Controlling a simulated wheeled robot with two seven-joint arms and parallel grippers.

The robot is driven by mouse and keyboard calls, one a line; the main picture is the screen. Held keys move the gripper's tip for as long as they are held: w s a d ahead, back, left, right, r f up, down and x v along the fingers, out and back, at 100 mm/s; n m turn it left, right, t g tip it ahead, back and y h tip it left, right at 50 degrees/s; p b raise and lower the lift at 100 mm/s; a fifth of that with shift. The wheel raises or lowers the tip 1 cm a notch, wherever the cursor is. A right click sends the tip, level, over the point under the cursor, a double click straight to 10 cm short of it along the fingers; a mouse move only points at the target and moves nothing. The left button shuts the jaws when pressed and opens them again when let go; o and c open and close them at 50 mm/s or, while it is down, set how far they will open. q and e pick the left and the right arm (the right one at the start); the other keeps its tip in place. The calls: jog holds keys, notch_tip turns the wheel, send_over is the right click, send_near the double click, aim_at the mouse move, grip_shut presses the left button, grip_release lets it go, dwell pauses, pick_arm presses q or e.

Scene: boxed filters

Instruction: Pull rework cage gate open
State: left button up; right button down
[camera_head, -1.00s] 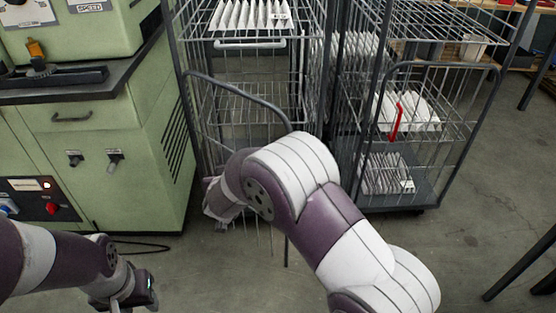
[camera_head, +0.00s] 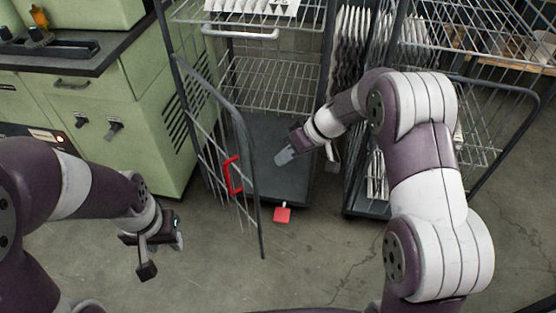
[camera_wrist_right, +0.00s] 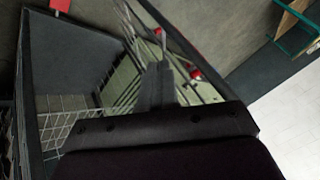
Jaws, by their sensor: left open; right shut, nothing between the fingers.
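The left wire cage (camera_head: 274,75) has its gate (camera_head: 209,119) swung outward, standing at an angle to the front opening. A red handle (camera_head: 232,175) sits on the gate. My right gripper (camera_head: 284,157) is shut and empty, at the cage opening to the right of the gate, apart from the red handle. In the right wrist view its fingers (camera_wrist_right: 158,82) point toward the gate bars, with red handle parts (camera_wrist_right: 194,74) just beyond. My left gripper (camera_head: 161,242) is open and empty, low over the floor left of the gate.
A red tag or pedal (camera_head: 282,214) juts from the cage's front base. A second cage (camera_head: 466,80) with white filters stands at right, partly hidden by my right arm. A green cabinet (camera_head: 135,115) stands close at left. The floor in front is clear.

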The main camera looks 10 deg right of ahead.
aim_at(251, 179)
jog(key=a+f, duration=0.3)
jog(key=a, duration=0.1)
jog(key=a+f, duration=0.4)
jog(key=shift+b, duration=0.3)
jog(key=shift+s+a, duration=0.35)
jog(key=shift+a, duration=0.1)
pick_arm(q)
jog(key=shift+a+f, duration=0.1)
jog(key=shift+f, duration=0.3)
jog(key=shift+f, duration=0.1)
pick_arm(e)
jog(key=shift+a, duration=0.15)
